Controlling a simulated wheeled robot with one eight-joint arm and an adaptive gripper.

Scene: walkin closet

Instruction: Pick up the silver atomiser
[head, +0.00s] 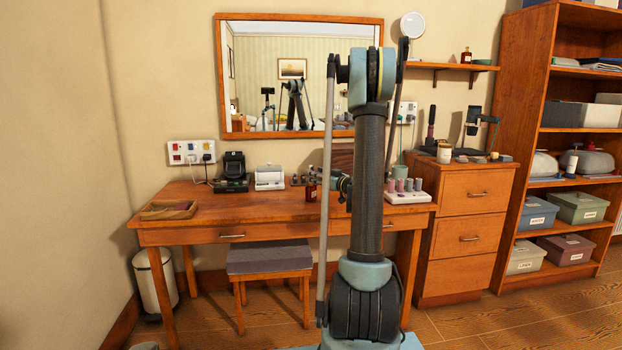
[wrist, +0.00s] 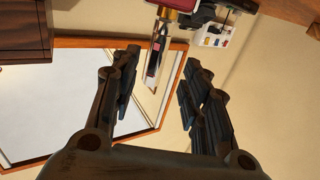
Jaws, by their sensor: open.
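My gripper (wrist: 161,60) is open in the wrist view, with dark fingers to either side and nothing between them touching. Beyond the fingertips, at the top centre, is a slim shiny silvery piece (wrist: 154,58) with dark and pink patches, possibly the silver atomiser. It meets a gold band and a red body above; I cannot tell if these are one object. In the head view a small dark red bottle (head: 311,191) stands on the desk (head: 200,200), left of my arm. My gripper is not clearly visible there, and my arm hides part of the desk.
A black device (head: 233,172), a white case (head: 269,178) and a wooden tray (head: 168,210) sit on the desk. A rack of small cylinders (head: 407,195) is at its right end. A mirror (head: 262,80) hangs behind. A stool (head: 269,258) stands in front.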

